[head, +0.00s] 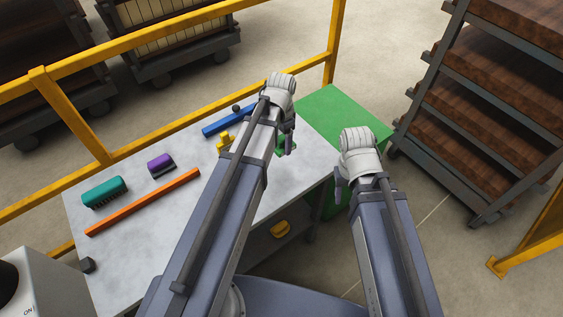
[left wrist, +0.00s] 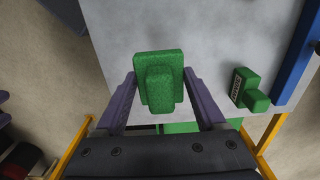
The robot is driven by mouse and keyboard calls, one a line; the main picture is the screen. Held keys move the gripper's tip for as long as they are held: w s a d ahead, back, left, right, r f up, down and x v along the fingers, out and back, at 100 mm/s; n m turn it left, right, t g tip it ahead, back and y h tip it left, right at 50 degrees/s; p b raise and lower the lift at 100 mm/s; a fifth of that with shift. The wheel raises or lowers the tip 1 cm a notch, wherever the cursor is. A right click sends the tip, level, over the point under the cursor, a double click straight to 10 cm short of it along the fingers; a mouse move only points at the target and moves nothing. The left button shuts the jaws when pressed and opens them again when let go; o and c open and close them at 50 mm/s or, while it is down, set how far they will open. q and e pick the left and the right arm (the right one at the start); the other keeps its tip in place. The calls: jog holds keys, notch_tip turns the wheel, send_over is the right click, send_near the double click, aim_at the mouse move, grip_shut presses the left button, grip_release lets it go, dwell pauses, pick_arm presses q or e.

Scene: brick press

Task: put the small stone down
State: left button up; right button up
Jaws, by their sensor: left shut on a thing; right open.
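A green stone (left wrist: 160,65), a block with a raised grip, is between the fingers of my left gripper (left wrist: 160,92) in the left wrist view. The gripper is shut on it, over the pale table top (left wrist: 210,40). I cannot tell whether its underside touches the table. A second green piece with a small printed label (left wrist: 240,85) lies on the table to the right. In the head view my left gripper (head: 289,139) is over the table's right part, with green (head: 284,148) beside it, partly hidden. My right gripper (head: 340,188) is open and empty, off the table's right side.
The table carries a blue bar (head: 222,122), a yellow piece (head: 223,144), a purple brush (head: 161,164), a teal brush (head: 104,191) and an orange bar (head: 143,202). A green surface (head: 345,112) adjoins at right. Yellow rails (head: 150,43) and a brick rack (head: 480,120) stand around.

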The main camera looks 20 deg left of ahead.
aim_at(281, 138)
pick_arm(q)
jog(key=shift+f+b, duration=3.9)
jog(key=shift+f, duration=0.45)
jog(key=shift+f, duration=0.1)
jog(key=shift+f, duration=0.15)
jog(key=o, duration=1.3)
jog(key=shift+r, duration=0.2)
notch_tip(281, 138, up, 12)
jog(key=p, duration=1.2)
jog(key=shift+r, duration=0.1)
jog(key=s+d+n, duration=0.1)
jog(key=s+d, duration=0.2)
jog(key=s, duration=0.1)
jog(key=s+d+n, duration=0.1)
jog(key=s+d, duration=0.3)
jog(key=s, duration=0.1)
jog(key=s+d+n+y, duration=0.1)
jog(key=s+d, duration=0.2)
jog(key=s, duration=0.2)
jog(key=shift+d+n, duration=0.35)
jog(key=shift+n, duration=0.05)
